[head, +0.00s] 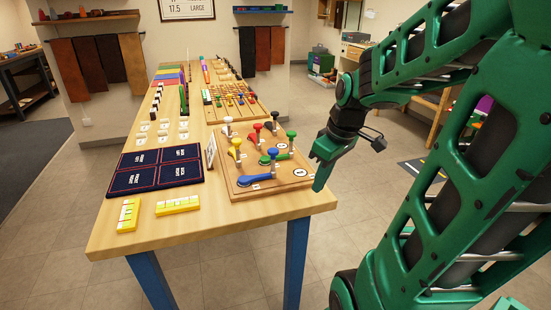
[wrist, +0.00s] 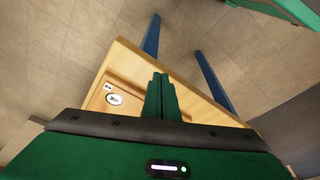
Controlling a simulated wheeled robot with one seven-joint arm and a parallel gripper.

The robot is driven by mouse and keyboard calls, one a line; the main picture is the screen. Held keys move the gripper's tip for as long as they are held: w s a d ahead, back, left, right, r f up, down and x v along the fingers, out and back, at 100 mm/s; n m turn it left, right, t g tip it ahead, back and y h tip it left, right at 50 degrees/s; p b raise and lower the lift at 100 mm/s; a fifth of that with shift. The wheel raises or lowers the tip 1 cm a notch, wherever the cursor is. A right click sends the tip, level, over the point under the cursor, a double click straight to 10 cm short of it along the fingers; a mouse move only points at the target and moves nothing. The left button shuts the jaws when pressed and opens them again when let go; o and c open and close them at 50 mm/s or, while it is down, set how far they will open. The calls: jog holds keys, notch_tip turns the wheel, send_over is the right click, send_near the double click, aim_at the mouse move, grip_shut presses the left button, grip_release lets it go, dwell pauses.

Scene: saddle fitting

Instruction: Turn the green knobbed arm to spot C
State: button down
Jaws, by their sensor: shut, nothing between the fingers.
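The green knobbed arm (head: 281,157) lies on a wooden board (head: 238,191) in the head view. Its green knob (head: 291,134) appears to stand on a pale post at the arm's right end. The lettering of the spots is too small to read, so I cannot tell which is C. My gripper (head: 320,184) is shut and empty, pointing down by the board's right edge, apart from the green arm. In the wrist view my gripper's fingers (wrist: 161,96) are together over the table's edge; the green arm is not seen there.
A blue arm (head: 259,178), a yellow knob (head: 236,142) and a red knob (head: 257,127) share the board. A round white label (head: 300,172) lies near its right corner. A dark mat (head: 155,170) and yellow blocks (head: 178,205) lie left.

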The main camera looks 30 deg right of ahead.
jog(key=w+d+r+n+t+y, duration=0.1)
jog(key=w+d+n+t, duration=0.1)
jog(key=w+n, duration=0.4)
jog(key=w+d+r+n+t+y, duration=0.1)
jog(key=w+d+n+t, duration=0.15)
jog(key=w+n, duration=0.4)
jog(key=m, duration=0.2)
send_near(278, 166)
jog(key=shift+n, duration=0.25)
jog(key=a+f, duration=0.1)
jog(key=w+a+f, duration=0.1)
jog(key=f, duration=0.1)
jog(key=w+a+f, duration=0.1)
jog(key=shift+w+a+f, duration=0.15)
jog(key=shift+f, duration=0.05)
jog(key=shift+w+d+r, duration=0.1)
jog(key=shift+w+d, duration=0.1)
jog(key=shift+w, duration=0.35)
jog(key=shift+w+d+r, duration=0.1)
jog(key=shift+w+d, duration=0.15)
jog(key=shift+w, duration=0.35)
jog(key=shift+w+d, duration=0.2)
jog(key=shift+w, duration=0.45)
